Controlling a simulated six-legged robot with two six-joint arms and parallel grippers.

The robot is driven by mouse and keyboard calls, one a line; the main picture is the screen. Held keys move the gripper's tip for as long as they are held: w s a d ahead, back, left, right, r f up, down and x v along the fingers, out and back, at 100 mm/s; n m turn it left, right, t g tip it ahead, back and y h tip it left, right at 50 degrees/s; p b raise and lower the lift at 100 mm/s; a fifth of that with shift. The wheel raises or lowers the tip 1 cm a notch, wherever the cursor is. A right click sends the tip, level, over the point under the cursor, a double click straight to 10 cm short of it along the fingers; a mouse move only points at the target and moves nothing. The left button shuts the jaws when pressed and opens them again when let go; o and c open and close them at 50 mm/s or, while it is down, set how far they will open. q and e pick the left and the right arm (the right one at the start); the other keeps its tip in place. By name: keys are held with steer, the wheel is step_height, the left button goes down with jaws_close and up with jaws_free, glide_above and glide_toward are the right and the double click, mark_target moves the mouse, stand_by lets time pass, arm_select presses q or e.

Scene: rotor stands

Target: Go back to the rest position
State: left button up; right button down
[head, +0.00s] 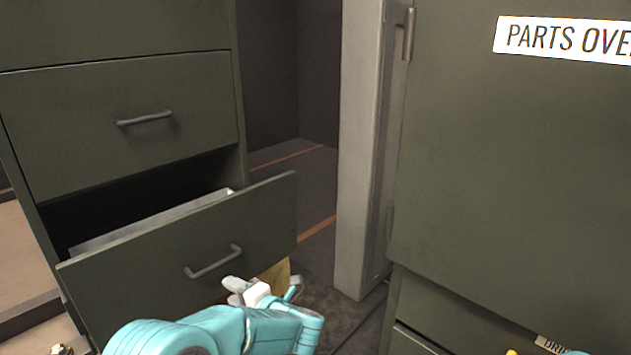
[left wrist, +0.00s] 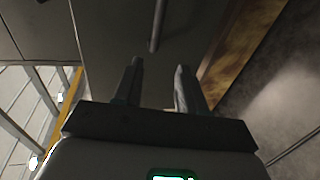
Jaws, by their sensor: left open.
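My left gripper (head: 262,288) is in the lower middle of the head view, just below and in front of the handle (head: 213,263) of an open drawer (head: 160,275). In the left wrist view the two dark fingers (left wrist: 158,78) stand apart with nothing between them. A bar that looks like the drawer handle (left wrist: 157,28) shows beyond the fingertips, apart from them. My right gripper does not show; only small teal and yellow bits appear at the lower right edge of the head view.
The drawer sticks out of a dark green cabinet (head: 120,85), below a shut drawer (head: 125,125). A pale post (head: 360,150) stands right of it. A larger green cabinet (head: 510,180) with a "PARTS OVE..." label (head: 565,40) fills the right. Floor shows between them.

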arm_select(q)
steer(key=s+a+f+m+g, duration=0.1)
steer(key=s+a+f+m, duration=0.15)
steer(key=a+f, duration=0.55)
steer(key=s+d+f+m+h, duration=0.2)
steer(key=s+f+m+h, duration=0.25)
steer(key=f, duration=0.35)
steer(key=s+d+f+m+h, duration=0.2)
steer(key=s+f+m+h, duration=0.2)
steer(key=s+f+m, duration=0.3)
steer(key=s+d+f+m+g+h, duration=0.35)
steer(key=s+d+m, duration=0.3)
steer(key=s, duration=0.35)
steer(key=s+d+f+m+g+h, duration=0.2)
steer(key=s+d+m+g+h, duration=0.35)
steer(key=s, duration=0.45)
step_height(320, 180, up, 29)
steer(key=d+t+p, duration=0.1)
steer(key=d+p, duration=0.1)
steer(key=p, duration=2.8)
steer(key=shift+s+r+m+y, duration=0.2)
steer(key=shift+m+y, duration=0.1)
steer(key=shift+y, duration=0.15)
steer(key=shift+f, duration=0.15)
steer(key=shift+a, duration=0.1)
